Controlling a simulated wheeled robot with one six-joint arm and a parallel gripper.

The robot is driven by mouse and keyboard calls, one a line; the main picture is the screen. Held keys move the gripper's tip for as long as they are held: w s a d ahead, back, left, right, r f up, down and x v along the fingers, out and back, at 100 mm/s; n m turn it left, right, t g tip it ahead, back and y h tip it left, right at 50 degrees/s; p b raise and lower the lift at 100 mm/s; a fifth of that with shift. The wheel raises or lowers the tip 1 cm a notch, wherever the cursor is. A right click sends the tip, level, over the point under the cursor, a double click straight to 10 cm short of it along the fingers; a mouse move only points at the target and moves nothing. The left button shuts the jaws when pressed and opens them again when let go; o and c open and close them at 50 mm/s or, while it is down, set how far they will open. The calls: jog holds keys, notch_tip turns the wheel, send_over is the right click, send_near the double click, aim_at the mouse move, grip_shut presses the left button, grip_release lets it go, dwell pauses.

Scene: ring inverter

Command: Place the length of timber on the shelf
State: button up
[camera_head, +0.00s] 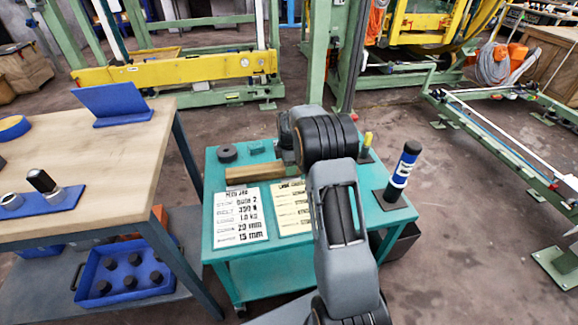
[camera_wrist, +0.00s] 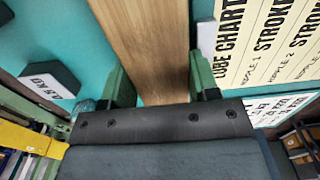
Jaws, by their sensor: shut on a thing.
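The length of timber (camera_head: 254,172) is a plain brown bar at the left of the teal trolley's top (camera_head: 240,155). It also fills the middle of the wrist view (camera_wrist: 150,45). My gripper (camera_wrist: 162,82) is shut on it, with a green finger on each side. In the head view my arm hides much of the gripper and the timber's right end. I cannot tell whether the timber rests on the trolley top or is just above it. A grey lower shelf (camera_head: 185,222) is under the wooden bench, and the trolley has a teal lower shelf (camera_head: 270,280).
Two printed cards (camera_head: 241,214) lie on the trolley. A blue tray (camera_head: 124,272) of dark knobs occupies part of the grey shelf.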

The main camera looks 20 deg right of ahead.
dwell(0.3)
jog(key=o, duration=1.3)
jog(key=shift+c, duration=0.2)
